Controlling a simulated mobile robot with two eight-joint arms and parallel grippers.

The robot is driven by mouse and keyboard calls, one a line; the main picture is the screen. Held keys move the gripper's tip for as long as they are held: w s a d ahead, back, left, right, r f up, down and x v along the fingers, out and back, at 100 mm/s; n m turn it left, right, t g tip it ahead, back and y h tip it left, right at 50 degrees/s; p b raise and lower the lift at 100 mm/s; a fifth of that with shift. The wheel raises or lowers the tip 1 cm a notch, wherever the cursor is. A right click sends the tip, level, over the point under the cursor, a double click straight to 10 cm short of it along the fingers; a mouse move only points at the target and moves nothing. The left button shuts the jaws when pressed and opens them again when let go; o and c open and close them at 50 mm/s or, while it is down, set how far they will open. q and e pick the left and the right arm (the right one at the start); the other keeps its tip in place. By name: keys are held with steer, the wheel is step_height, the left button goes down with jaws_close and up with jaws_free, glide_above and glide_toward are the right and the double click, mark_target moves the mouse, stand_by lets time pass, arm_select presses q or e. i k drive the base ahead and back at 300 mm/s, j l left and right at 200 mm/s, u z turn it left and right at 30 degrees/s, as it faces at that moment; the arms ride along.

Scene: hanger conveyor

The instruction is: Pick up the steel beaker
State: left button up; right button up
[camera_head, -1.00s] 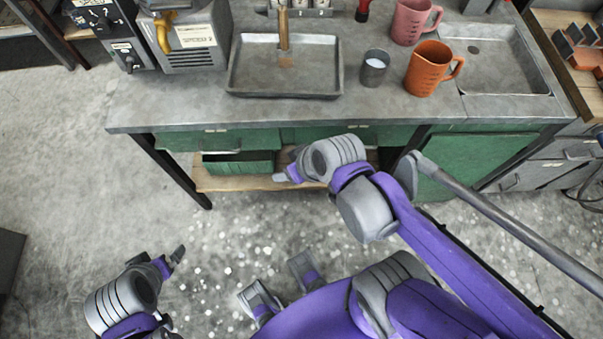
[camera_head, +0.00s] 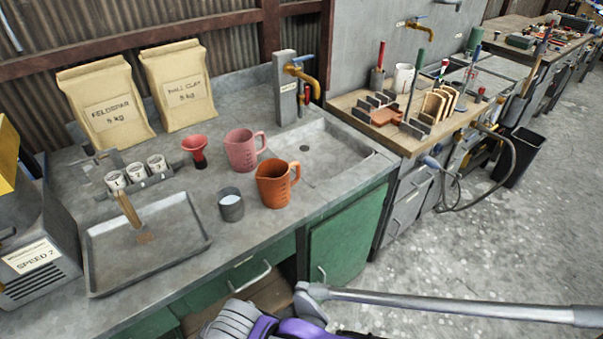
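The steel beaker (camera_head: 231,211) is a small dark grey cup standing upright on the grey counter (camera_head: 330,200), with something white inside it. It stands to the left of an orange measuring jug (camera_head: 275,187) and to the right of a shallow grey tray (camera_head: 185,215). Nothing holds the beaker. Part of my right arm shows at the bottom edge, low in front of the counter, but its fingers are out of the picture. My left gripper is out of the picture.
A pink jug (camera_head: 241,152) and a red funnel-like piece (camera_head: 195,148) stand behind the beaker. A sink (camera_head: 340,158) lies to the right. A grey machine (camera_head: 35,255) stands at left. Two bags, feldspar (camera_head: 105,112) and ball clay (camera_head: 178,82), stand at the back.

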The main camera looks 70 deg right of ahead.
mark_target(229, 198)
steer(key=z, duration=2.45)
steer(key=i+l+z, duration=0.15)
steer(key=l, duration=0.3)
steer(key=i+j, duration=0.1)
steer(key=j, duration=0.15)
steer(key=i+j+z, duration=0.1)
steer(key=j, duration=0.15)
